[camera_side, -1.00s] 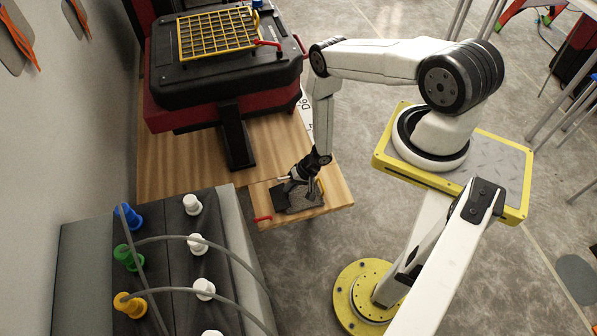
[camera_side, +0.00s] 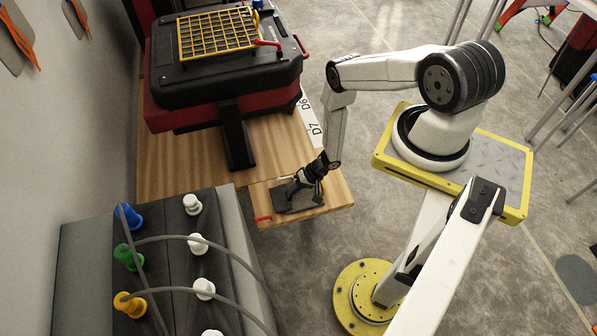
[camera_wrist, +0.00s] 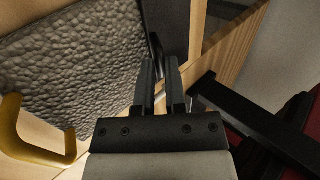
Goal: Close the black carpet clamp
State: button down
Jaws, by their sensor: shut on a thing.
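My gripper (camera_wrist: 160,80) has its two grey fingers closed around the black carpet clamp (camera_wrist: 168,25), a dark bar that runs up between the fingertips in the wrist view. The grey pebbled carpet (camera_wrist: 80,60) lies left of the fingers, beside the bar. In the side view my gripper (camera_side: 299,183) is tilted, low over the dark carpet (camera_side: 300,201) on a small wooden board (camera_side: 334,198). The clamp is too small there, and partly hidden by my gripper, to tell its angle.
A yellow handle (camera_wrist: 40,150) stands at the carpet's left in the wrist view. A red handle (camera_side: 263,219) is at the board's left corner. A black and red machine (camera_side: 225,75) with a yellow grid is behind. A panel with colored knobs (camera_side: 128,257) is at lower left.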

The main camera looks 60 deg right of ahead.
jog(key=shift+s+d+f, duration=0.1)
jog(key=shift+s+f, duration=0.2)
jog(key=shift+s, duration=0.1)
jog(key=c, duration=1)
grip_release()
jog(key=shift+s+r, duration=0.1)
jog(key=shift+r, duration=0.05)
jog(key=shift+w+v, duration=0.1)
jog(key=shift+v, duration=1.75)
jog(key=shift+w+v, duration=0.15)
jog(key=shift+v, duration=1.75)
jog(key=shift+d+r, duration=0.15)
